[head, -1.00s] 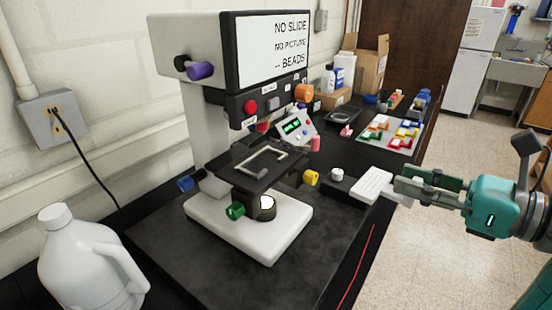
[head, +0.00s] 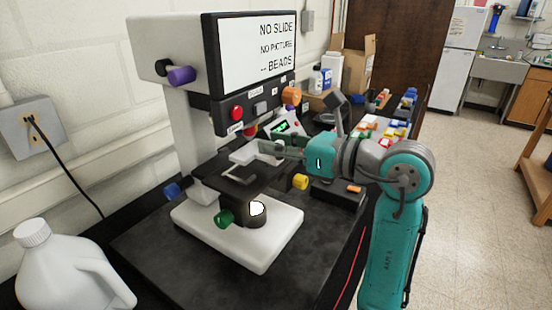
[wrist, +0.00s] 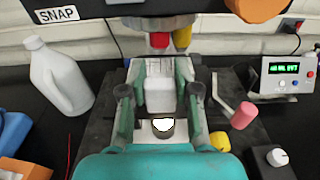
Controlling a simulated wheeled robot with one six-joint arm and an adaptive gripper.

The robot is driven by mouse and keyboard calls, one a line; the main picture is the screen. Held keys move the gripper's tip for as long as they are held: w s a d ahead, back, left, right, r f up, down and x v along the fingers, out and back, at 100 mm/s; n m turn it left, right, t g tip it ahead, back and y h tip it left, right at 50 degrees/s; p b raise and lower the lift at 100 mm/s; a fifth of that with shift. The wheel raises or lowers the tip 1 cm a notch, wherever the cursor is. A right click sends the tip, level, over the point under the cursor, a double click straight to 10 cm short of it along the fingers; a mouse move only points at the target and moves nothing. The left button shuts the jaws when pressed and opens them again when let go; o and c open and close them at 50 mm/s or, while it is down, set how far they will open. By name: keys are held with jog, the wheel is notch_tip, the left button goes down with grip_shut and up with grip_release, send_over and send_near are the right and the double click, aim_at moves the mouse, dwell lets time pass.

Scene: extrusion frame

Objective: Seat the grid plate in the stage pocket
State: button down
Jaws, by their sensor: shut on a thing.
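The white grid plate (head: 243,156) is over the black stage (head: 228,170) of the microscope-like device in the head view. My gripper (head: 268,150) reaches in from the right and is shut on the plate. In the wrist view the plate (wrist: 160,95) lies between my two fingers (wrist: 162,75). The light metal edging of the stage pocket is partly hidden by the plate and fingers. I cannot tell whether the plate touches the stage or hangs just above it.
A lit lamp (head: 257,208) sits below the stage. The device head with its red knob (head: 237,113) overhangs it. A yellow knob (head: 300,181) is close under my arm. A white jug (head: 68,270) stands at front left. A pink-tipped lever (wrist: 243,116) is right of my gripper.

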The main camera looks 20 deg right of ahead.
aim_at(281, 160)
jog(key=shift+w+f, duration=0.15)
jog(key=shift+f, duration=1.6)
jog(key=shift+f, duration=0.15)
jog(key=c, duration=0.8)
grip_release()
jog(key=shift+c, duration=0.2)
jog(key=shift+r, duration=0.2)
jog(key=v, duration=1.2)
jog(key=shift+f, duration=0.1)
jog(key=shift+a, duration=0.1)
